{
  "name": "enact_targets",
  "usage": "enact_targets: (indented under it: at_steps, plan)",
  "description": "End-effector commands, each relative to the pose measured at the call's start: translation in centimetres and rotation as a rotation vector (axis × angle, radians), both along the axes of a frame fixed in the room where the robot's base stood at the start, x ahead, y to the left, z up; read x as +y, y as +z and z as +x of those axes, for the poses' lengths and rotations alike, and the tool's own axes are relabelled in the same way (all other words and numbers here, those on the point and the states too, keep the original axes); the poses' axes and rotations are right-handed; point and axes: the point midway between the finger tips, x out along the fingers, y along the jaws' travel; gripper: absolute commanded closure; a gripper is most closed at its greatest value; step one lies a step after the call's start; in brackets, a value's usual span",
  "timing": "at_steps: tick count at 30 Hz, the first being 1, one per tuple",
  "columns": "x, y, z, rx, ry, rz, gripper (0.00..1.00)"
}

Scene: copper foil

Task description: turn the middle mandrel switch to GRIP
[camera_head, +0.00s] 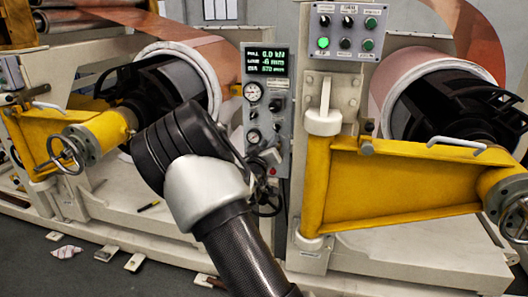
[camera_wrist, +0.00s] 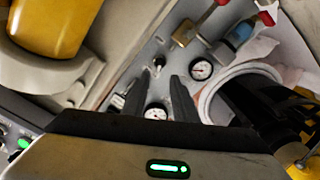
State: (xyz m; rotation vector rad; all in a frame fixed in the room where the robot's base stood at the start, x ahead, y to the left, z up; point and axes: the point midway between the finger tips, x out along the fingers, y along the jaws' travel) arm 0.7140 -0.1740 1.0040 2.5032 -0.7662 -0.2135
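In the wrist view, my gripper (camera_wrist: 158,72) is open, with its two dark fingers apart and nothing between the tips. A small black knob (camera_wrist: 158,62) on the grey gauge panel (camera_wrist: 143,51) shows just beyond and between the fingertips; I see no contact. In the head view, the gauge panel (camera_head: 245,113) has a black knob (camera_head: 275,104) beside its upper gauge. My arm covers part of the area below it, and my gripper cannot be made out clearly there. The switch labels are too small to read, so I cannot tell which is GRIP.
A dial gauge (camera_wrist: 202,68) and red-handled valve (camera_wrist: 202,20) are near the fingers. In the head view, a green display (camera_head: 267,62) tops the panel. A button box (camera_head: 330,13), yellow swing arm (camera_head: 400,190), foil roll (camera_head: 190,65) and handwheel (camera_head: 66,153) surround it.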

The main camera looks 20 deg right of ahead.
Motion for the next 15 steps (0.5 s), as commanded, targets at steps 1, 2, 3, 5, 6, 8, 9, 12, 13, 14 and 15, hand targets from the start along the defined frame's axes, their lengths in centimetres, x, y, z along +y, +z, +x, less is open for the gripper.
enact_targets:
  at_steps: [1,2,3,5,6,8,9,12,13,14,15]
  plan:
    - [0.9,0.1,-1.1,0.001,0.002,0.002,0.74]
    - [1.2,0.1,-1.6,0.002,0.002,0.001,0.74]
    - [1.8,0.1,-2.3,0.002,0.003,0.002,0.74]
    - [2.4,0.1,-3.3,0.001,0.003,0.001,0.74]
    - [2.7,0.0,-3.9,0.002,0.003,0.002,0.74]
    - [3.2,0.1,-4.6,0.001,0.001,0.002,0.74]
    - [3.5,0.0,-5.0,0.001,0.001,0.002,0.74]
    - [3.9,0.0,-5.6,0.0,0.001,0.0,0.74]
    - [3.9,0.0,-5.7,0.0,0.001,0.0,0.74]
    - [4.0,0.0,-5.8,0.0,0.001,0.0,0.74]
    - [4.0,0.0,-5.9,0.001,0.001,-0.001,0.74]
